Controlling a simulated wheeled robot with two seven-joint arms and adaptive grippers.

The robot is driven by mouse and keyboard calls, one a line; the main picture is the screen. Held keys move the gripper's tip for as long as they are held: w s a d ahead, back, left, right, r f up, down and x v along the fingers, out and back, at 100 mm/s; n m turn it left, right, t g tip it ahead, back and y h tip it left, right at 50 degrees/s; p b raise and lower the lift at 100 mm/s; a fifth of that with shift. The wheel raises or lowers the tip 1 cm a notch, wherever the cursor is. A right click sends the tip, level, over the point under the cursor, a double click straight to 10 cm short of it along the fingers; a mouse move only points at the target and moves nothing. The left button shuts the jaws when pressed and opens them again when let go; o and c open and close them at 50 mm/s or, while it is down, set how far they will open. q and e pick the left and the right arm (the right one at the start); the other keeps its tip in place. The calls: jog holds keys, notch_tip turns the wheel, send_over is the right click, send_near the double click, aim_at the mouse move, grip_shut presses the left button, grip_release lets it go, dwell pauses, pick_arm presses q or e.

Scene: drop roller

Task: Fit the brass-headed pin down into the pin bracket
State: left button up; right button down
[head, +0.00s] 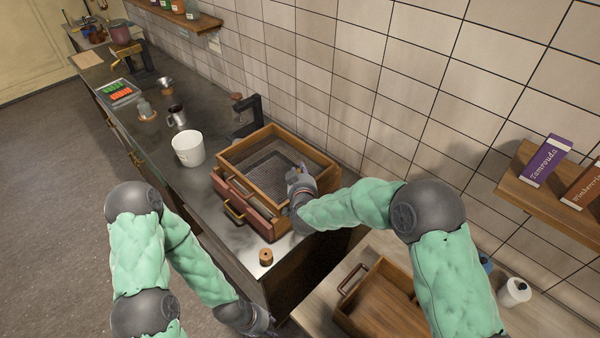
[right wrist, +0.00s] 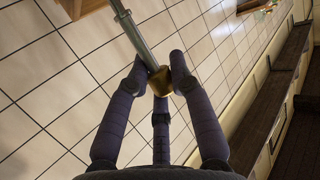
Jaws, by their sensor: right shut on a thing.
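The brass-headed pin shows in the right wrist view: its brass head (right wrist: 160,82) sits between the fingertips of my right gripper (right wrist: 162,72), and its grey shaft (right wrist: 134,33) reaches toward the top edge. In the head view my right gripper (head: 298,178) is over the right side of a wooden frame box; I cannot make out the pin there. My left gripper (head: 264,326) is low at the bottom edge, away from the box, and its fingers are too unclear to judge. A black upright bracket (head: 250,116) stands behind the box; I cannot tell whether it is the pin bracket.
The wooden box (head: 248,147) with a mesh floor sits on the dark counter (head: 205,205). A white tub (head: 188,150) is left of it, and a small brown cylinder (head: 265,257) is near the counter's end. A wooden tray (head: 380,308) lies on the lower surface. The tiled wall limits the back.

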jog(key=shift+f+b, duration=2.15)
jog(key=shift+f, duration=0.65)
jog(key=shift+f+b, duration=2.15)
jog(key=shift+f, duration=0.25)
jog(key=c, duration=1)
grip_release()
jog(key=v, duration=1.2)
